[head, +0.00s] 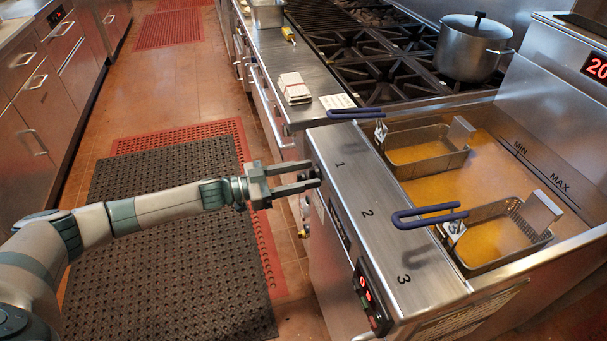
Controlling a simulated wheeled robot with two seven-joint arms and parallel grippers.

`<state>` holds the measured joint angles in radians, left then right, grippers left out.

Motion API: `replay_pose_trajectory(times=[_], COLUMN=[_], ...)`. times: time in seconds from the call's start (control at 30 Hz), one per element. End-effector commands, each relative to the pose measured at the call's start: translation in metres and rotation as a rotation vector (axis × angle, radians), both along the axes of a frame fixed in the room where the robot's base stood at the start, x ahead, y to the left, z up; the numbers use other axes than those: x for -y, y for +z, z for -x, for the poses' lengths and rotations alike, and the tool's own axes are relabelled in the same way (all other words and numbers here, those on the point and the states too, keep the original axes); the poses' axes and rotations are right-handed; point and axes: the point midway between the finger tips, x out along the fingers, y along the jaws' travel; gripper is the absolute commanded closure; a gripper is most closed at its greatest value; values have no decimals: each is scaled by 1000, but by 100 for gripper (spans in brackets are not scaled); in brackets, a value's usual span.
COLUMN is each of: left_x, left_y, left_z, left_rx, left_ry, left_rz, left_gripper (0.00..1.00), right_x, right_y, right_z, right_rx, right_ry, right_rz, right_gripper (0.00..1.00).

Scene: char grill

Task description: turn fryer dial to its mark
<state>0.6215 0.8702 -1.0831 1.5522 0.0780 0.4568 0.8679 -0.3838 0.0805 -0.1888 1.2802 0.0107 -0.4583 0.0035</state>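The fryer (385,225) stands at the right, its steel front ledge marked 1, 2 and 3. My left gripper (316,174) reaches in from the left, at the fryer's front panel just below the number 1. Its two fingers are apart, one above the other, with their tips at a small dark part that looks like the dial. The fingertips and the ledge hide most of that part; its mark and pointer cannot be made out. I cannot tell whether the fingers touch it. My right gripper is not in view.
Two baskets with blue handles (430,215) sit in the oil; the handles overhang the ledge. A red-lit control panel (371,297) is lower on the front. A pot (472,50) stands on the stove behind. Black mats (165,240) cover open floor at left.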

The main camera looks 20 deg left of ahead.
Motion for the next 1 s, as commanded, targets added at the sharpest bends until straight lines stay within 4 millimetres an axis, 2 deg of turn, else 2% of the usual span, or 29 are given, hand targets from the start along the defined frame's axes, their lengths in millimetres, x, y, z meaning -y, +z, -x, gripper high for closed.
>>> replay_pose_trajectory(times=[0.03,0.13,0.17,0.63,1.0], left_x=[0,0,0,0,1], left_y=[0,0,0,1,1], left_z=[0,0,0,0,1], left_rx=[0,0,0,58,267], left_ry=[0,0,0,0,1], left_rz=[0,0,0,-37,-178], left_gripper=[65,89,91,91,91], right_x=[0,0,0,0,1], right_y=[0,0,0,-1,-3], right_z=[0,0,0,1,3], right_rx=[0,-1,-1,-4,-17], right_ry=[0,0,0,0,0], right_rz=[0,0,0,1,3], right_gripper=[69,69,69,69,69])
